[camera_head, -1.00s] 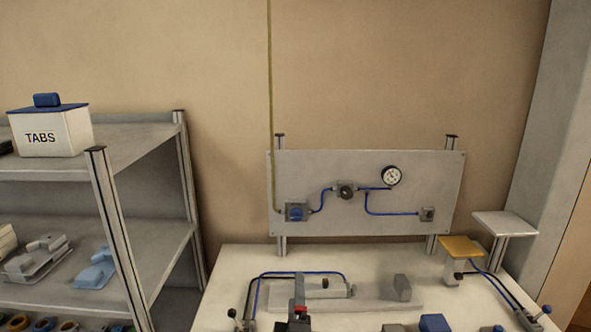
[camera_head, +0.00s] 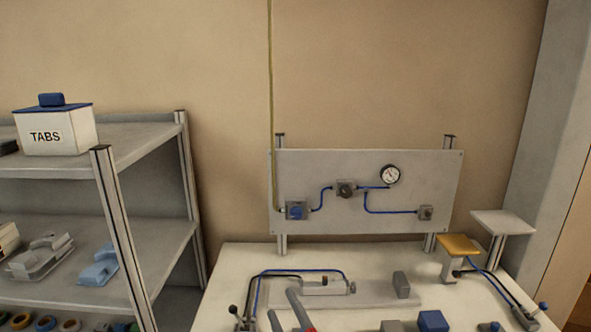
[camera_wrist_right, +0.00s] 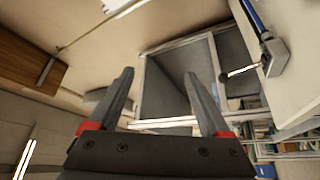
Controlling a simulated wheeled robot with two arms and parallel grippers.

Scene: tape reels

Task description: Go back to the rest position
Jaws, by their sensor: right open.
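My right gripper (camera_head: 281,303) shows at the bottom edge of the head view, in front of the white bench (camera_head: 232,262). Its two grey fingers are apart, with a bit of red at a finger base. In the right wrist view the gripper (camera_wrist_right: 158,75) is open, with nothing between its fingers. The wrist picture is tilted and shows a grey frame beyond the fingers. My left gripper is not in view.
A grey fixture (camera_head: 325,287) with a blue tube lies on the bench. Behind stands a panel with a gauge (camera_head: 390,174). Blue blocks (camera_head: 432,321) sit at the front, a yellow-topped stand (camera_head: 459,246) at right. A shelf (camera_head: 150,140) with a TABS box (camera_head: 55,133) stands left.

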